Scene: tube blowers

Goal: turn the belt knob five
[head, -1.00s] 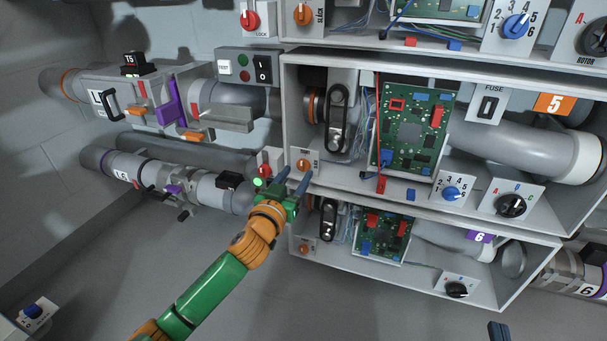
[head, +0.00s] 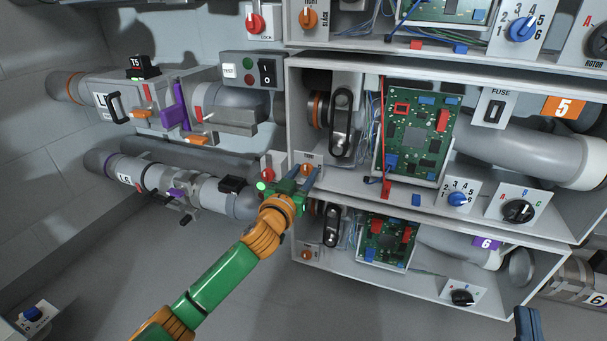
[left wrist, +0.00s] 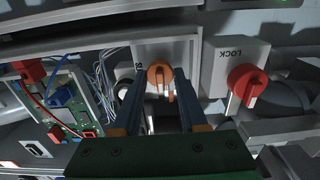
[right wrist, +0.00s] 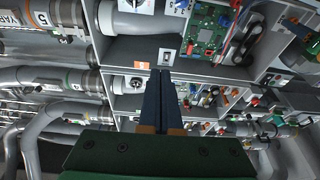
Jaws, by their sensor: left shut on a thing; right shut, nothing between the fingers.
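The orange belt knob of unit five (head: 306,170) sits on a white plate marked TIGHT at the left end of the box labelled 5. My left gripper (head: 301,181) reaches it from below. My right gripper (head: 527,322) is at the lower right edge of the head view. In the right wrist view its fingers (right wrist: 161,78) are together and empty.
A red LOCK knob (left wrist: 246,82) is close beside the orange knob. The black belt (head: 342,123) and green circuit board (head: 415,135) are inside the box. A similar orange knob (head: 306,254) is on the box below.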

